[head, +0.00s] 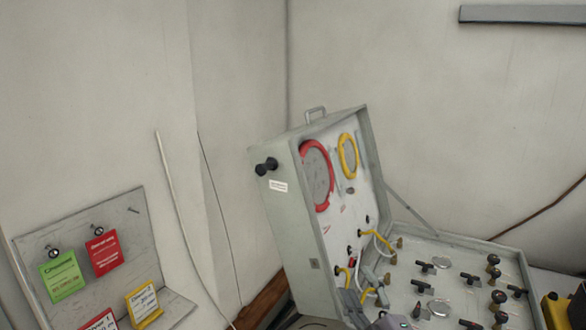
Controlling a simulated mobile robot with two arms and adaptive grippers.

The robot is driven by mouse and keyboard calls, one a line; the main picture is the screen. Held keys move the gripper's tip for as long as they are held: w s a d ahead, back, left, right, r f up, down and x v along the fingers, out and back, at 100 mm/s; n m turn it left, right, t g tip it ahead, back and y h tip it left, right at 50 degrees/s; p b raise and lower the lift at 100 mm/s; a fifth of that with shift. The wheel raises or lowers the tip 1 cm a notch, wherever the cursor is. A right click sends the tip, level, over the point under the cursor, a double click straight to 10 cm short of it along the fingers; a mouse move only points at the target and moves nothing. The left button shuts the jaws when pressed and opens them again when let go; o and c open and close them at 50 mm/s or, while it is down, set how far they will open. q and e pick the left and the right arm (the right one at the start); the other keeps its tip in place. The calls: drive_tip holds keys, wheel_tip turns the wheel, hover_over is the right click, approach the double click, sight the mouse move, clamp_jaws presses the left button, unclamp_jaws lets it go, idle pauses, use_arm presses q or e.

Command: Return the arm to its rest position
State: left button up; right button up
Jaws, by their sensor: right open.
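My right gripper (388,321) shows only as a small grey part at the bottom edge, in front of the lower panel of the open case; most of it is cut off by the frame. It is open, and I see nothing held in it. My left gripper is not in view. The diver air panel is a grey case (318,268) with its lid raised and tilted back. The lid holds a red-ringed gauge (317,175) and a yellow-ringed gauge (348,156). The lower panel (450,262) carries several black valve handles and brass fittings.
At the left, a grey board (135,228) holds a green tag (62,276), a red tag (104,252) and other cards lower down. A yellow and black object (558,311) stands at the right edge. Yellow hoses (378,240) run between lid and panel. The wall behind is mostly bare.

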drive_tip(key=s+d+f+m+g+h, duration=0.4)
drive_tip(key=s+d+f+m+h, duration=0.2)
drive_tip(key=f+m, duration=0.3)
drive_tip(key=s+f+m+g, duration=0.2)
drive_tip(key=s+f+g, duration=0.25)
drive_tip(key=s, duration=0.45)
drive_tip(key=s+d+f+m+g, duration=0.1)
drive_tip(key=s+f+g, duration=0.2)
drive_tip(key=s+f, duration=0.4)
drive_tip(key=s+f+m+g, duration=0.2)
drive_tip(key=s+f+g, duration=0.2)
drive_tip(key=s, duration=0.6)
wheel_tip(320, 180, down, 35)
drive_tip(key=s+g+b, duration=0.2)
drive_tip(key=b, duration=0.6)
drive_tip(key=s+d+f+b, duration=0.1)
drive_tip(key=s+f+b, duration=0.1)
drive_tip(key=s+f, duration=0.6)
drive_tip(key=s+d+f+b, duration=0.2)
drive_tip(key=s+f, duration=0.5)
drive_tip(key=f, duration=0.5)
drive_tip(key=shift+s+f+n+g+b, duration=0.2)
drive_tip(key=shift+s+n+g+b, duration=0.2)
drive_tip(key=shift+b, duration=0.1)
